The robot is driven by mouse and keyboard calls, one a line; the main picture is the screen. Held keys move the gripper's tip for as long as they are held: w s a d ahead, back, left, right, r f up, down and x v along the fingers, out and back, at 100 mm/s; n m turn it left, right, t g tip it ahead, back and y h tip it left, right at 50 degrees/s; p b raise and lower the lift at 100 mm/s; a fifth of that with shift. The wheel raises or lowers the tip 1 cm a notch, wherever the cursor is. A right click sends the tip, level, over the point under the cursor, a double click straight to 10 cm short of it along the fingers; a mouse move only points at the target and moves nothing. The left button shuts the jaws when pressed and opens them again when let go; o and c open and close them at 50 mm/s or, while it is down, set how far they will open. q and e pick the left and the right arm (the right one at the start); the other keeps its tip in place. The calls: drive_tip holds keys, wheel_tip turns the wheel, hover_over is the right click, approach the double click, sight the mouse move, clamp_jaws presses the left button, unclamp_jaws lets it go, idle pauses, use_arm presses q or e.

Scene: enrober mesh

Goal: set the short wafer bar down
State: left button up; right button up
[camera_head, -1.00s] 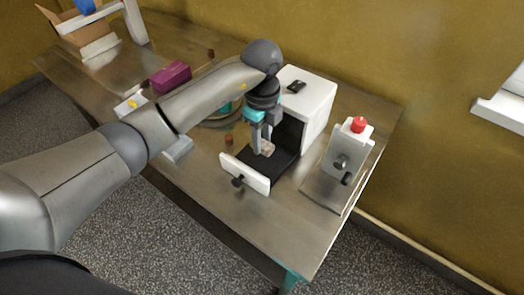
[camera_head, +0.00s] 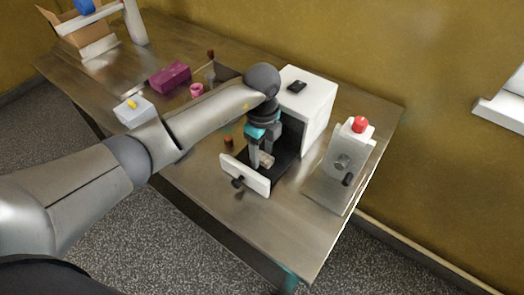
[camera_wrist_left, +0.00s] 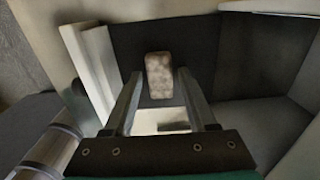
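The short wafer bar (camera_head: 266,159) is a small pale brown block. It lies on or just over the dark floor of the pulled-out drawer, whose white front panel (camera_head: 245,175) has a black knob. My left gripper (camera_head: 261,162) points down into the drawer at the bar. In the left wrist view the bar (camera_wrist_left: 158,75) is between the two fingertips (camera_wrist_left: 160,74), with a narrow gap showing on each side, so the fingers look open around it. The dark drawer floor (camera_wrist_left: 195,45) shows around it. My right gripper is in no view.
The white box (camera_head: 312,100) stands behind the drawer. A grey unit with a red button (camera_head: 358,125) stands to its right. The front right tabletop is clear.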

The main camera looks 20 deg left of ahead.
sight(262, 156)
use_arm(q)
drive_tip(key=shift+o, duration=0.2)
drive_tip(key=shift+r, duration=0.55)
wheel_tip(262, 156, up, 11)
drive_tip(key=p, duration=0.1)
drive_tip(key=shift+r, duration=0.15)
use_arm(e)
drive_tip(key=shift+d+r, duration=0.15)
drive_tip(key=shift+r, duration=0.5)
